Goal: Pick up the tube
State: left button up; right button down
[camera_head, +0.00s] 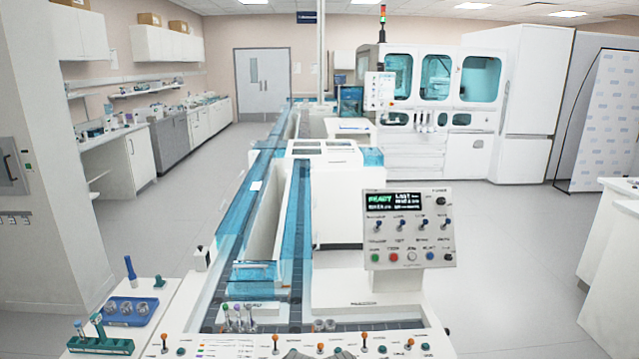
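Several slim tubes (238,318) stand upright close together at the near end of the track, in the lower middle of the head view. Their caps show green, purple and pale grey. They are small in the picture, and their lower ends are hard to make out. Nothing is seen touching the tubes.
The blue-edged track (236,225) runs away toward the back. A control panel (409,229) with switches stands right of it. A blue tray (130,310) and a green rack (100,343) sit at the lower left. Small orange-topped levers line the near edge.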

aim_at(249, 306)
jog(key=i+j, duration=0.95)
jog(key=j+z, duration=0.15)
jog(key=z, duration=0.3)
